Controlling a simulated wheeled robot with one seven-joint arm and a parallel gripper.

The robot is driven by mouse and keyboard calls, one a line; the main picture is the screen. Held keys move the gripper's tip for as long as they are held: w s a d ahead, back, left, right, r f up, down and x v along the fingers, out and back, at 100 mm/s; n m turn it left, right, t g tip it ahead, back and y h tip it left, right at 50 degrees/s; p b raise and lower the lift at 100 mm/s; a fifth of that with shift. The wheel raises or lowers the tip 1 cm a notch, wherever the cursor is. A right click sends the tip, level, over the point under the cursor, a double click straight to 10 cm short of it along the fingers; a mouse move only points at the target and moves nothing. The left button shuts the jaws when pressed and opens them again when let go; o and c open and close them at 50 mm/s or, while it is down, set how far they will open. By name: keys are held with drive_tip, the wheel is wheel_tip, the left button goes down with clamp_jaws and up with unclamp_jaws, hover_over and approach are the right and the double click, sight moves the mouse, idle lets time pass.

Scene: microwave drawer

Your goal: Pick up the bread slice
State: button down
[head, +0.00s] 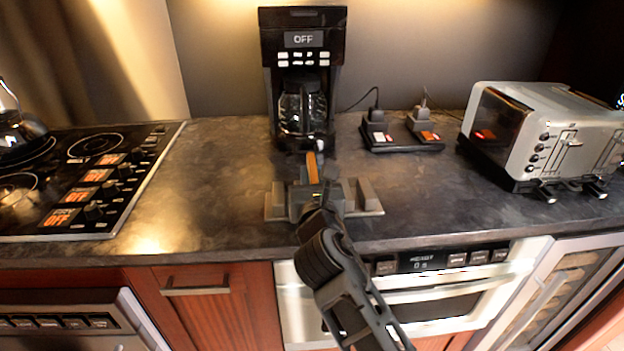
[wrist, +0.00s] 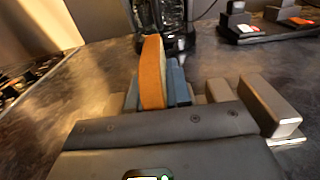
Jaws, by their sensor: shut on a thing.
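The bread slice (head: 313,167) is a thin piece with an orange-brown crust, standing on edge above the dark counter in front of the coffee maker. My gripper (head: 309,185) is shut on it. In the wrist view the bread slice (wrist: 152,75) rises upright between the blue-grey fingers of my gripper (wrist: 160,92). Its lower part is hidden by the fingers and the gripper body. I cannot tell whether its bottom edge touches anything.
A coffee maker (head: 303,75) with a glass carafe stands just behind the slice. A black stand (head: 400,135) with two small devices and a silver toaster (head: 545,135) are to the right. A stove top (head: 85,175) is at left. Counter between stove and gripper (head: 215,180) is clear.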

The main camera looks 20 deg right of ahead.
sight(312, 160)
drive_tip(key=shift+r, duration=0.55)
wheel_tip(312, 160, up, 3)
drive_tip(key=shift+f+p, duration=0.15)
drive_tip(key=shift+p, duration=0.3)
drive_tip(key=s+d+r+p, duration=0.1)
drive_tip(key=d+r, duration=0.2)
drive_tip(key=d, duration=0.2)
drive_tip(key=s+d+r+p, duration=0.1)
drive_tip(key=s+d+r, duration=0.1)
drive_tip(key=d, duration=0.4)
drive_tip(key=shift+s+r, duration=0.3)
drive_tip(key=shift+r, duration=0.5)
